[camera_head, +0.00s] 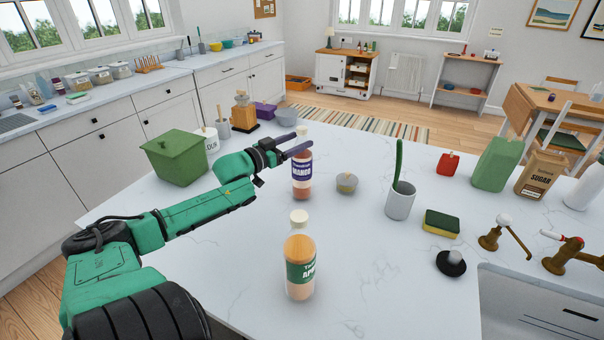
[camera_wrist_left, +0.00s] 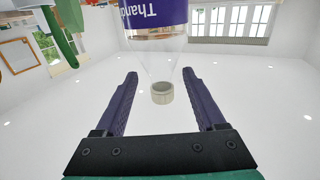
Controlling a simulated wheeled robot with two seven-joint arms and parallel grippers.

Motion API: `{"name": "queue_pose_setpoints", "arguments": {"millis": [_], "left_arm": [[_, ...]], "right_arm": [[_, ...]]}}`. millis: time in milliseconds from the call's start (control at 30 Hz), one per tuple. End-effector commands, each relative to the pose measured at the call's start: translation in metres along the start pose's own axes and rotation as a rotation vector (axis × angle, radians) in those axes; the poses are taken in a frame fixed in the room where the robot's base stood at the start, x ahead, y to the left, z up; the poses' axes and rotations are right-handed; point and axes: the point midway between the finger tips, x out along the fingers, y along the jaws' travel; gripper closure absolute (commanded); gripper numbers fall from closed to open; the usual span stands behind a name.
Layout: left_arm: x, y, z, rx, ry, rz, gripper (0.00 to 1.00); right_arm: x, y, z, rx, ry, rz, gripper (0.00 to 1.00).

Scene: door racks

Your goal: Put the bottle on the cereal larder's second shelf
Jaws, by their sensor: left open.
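A bottle with a purple mango label (camera_head: 302,173) stands upright on the white counter. My left gripper (camera_head: 303,142) is open at its upper part, below the pale cap. In the left wrist view, which is upside down, the cap (camera_wrist_left: 162,93) and clear neck show between the two spread fingers (camera_wrist_left: 160,75), and the purple label (camera_wrist_left: 155,12) lies past the tips. A second bottle with a green label (camera_head: 300,262) stands nearer. A white cabinet with open shelves (camera_head: 345,73) is at the far wall; I cannot tell if it is the cereal larder. My right gripper is out of view.
A small grey-lidded pot (camera_head: 346,183), a white cup with a green brush (camera_head: 400,201) and a sponge (camera_head: 441,223) stand right of the bottles. A green bin (camera_head: 178,157) is at left. Another shelf unit (camera_head: 466,83) stands far right. The floor beyond the counter has a striped rug (camera_head: 350,121).

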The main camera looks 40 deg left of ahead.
Motion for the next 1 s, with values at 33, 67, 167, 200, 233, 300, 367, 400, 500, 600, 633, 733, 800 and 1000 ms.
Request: {"name": "queue_pose_setpoints", "arguments": {"millis": [33,67,167,200,233,300,367,400,500,600,633,733,800,1000], "left_arm": [[0.003,0.000,-0.001,0.000,0.001,0.000,0.28],[0.004,0.000,-0.001,0.000,0.001,0.000,0.28],[0.012,-0.001,-0.003,0.002,0.003,0.000,0.28],[0.016,-0.001,-0.004,0.002,0.004,0.000,0.28],[0.020,-0.001,-0.005,0.004,0.005,0.000,0.28],[0.027,-0.002,-0.006,0.001,0.005,0.000,0.28],[0.033,-0.002,-0.007,0.003,0.004,-0.001,0.28],[0.037,-0.002,-0.007,0.001,0.005,-0.001,0.28],[0.045,-0.003,-0.006,-0.001,0.003,-0.002,0.28],[0.052,-0.002,-0.006,0.001,0.002,-0.001,0.28],[0.053,-0.002,-0.005,0.001,0.001,-0.001,0.28],[0.055,-0.002,-0.005,0.002,0.000,0.000,0.28],[0.054,-0.002,-0.004,0.001,-0.001,0.000,0.28],[0.054,-0.001,-0.004,0.001,-0.001,0.001,0.70]], "right_arm": [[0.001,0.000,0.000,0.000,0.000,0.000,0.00],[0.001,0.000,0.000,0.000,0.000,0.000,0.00],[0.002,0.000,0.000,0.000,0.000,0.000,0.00],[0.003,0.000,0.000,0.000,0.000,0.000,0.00],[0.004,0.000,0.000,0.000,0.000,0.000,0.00],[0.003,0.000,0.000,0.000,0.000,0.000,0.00],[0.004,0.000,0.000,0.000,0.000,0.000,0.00],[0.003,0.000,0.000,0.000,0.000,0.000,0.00],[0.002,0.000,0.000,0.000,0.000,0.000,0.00],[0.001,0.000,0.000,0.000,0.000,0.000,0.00],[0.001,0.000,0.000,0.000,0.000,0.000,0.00],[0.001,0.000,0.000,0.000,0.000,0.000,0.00],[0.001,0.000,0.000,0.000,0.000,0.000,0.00],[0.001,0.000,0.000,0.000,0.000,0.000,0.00]]}}
